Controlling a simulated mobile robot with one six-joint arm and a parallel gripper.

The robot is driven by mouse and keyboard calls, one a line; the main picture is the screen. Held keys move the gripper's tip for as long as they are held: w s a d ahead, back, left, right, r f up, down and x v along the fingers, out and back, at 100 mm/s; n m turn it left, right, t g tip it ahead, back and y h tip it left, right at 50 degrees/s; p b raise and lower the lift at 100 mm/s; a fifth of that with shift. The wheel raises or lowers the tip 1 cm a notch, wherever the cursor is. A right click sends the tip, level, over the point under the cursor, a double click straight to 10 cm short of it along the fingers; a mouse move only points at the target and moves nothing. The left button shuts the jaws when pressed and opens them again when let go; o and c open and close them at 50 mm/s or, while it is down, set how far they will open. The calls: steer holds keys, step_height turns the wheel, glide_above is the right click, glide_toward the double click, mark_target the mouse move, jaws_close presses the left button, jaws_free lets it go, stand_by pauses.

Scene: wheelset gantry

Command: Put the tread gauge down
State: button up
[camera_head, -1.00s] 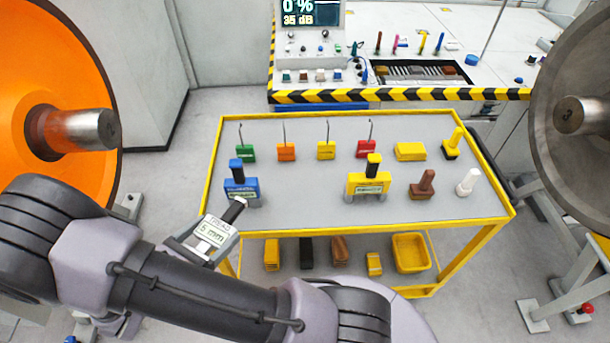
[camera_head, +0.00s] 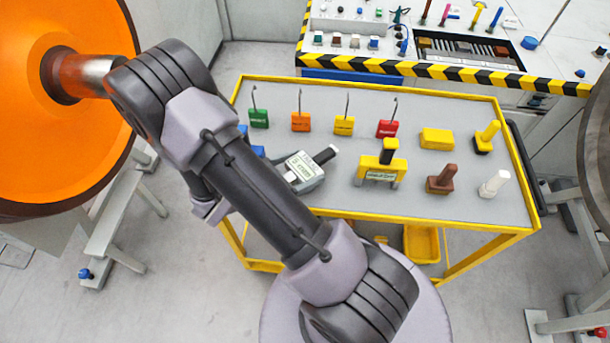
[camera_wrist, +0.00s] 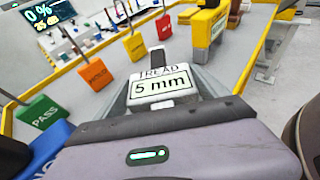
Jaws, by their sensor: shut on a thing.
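The tread gauge (camera_head: 305,168) is a small pale grey device with a display and a black handle. In the head view it shows beside my forearm, over the left front part of the cart top (camera_head: 405,205). Its height above the top is hard to judge. My gripper (camera_head: 289,182) is shut on it and is mostly hidden by my arm. In the wrist view the gauge's plate (camera_wrist: 163,84) reads "TREAD 5 mm", just ahead of my gripper body.
Green (camera_head: 258,117), orange (camera_head: 300,122), yellow (camera_head: 344,126) and red (camera_head: 387,129) hooked tags stand along the back. A blue tool (camera_head: 258,151) is partly behind my arm. A yellow gauge (camera_head: 379,174), brown stamp (camera_head: 441,181) and white piece (camera_head: 494,184) stand at the right.

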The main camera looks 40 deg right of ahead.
steer(key=shift+s+d+f+b, duration=0.1)
steer(key=shift+d+f+b, duration=0.1)
steer(key=shift+f+b, duration=0.5)
steer(key=shift+d+f+b, duration=0.2)
steer(key=shift+f+b, duration=0.05)
steer(key=shift+f, duration=0.8)
steer(key=shift+f, duration=0.2)
steer(key=o, duration=1.9)
steer(key=shift+r, duration=0.1)
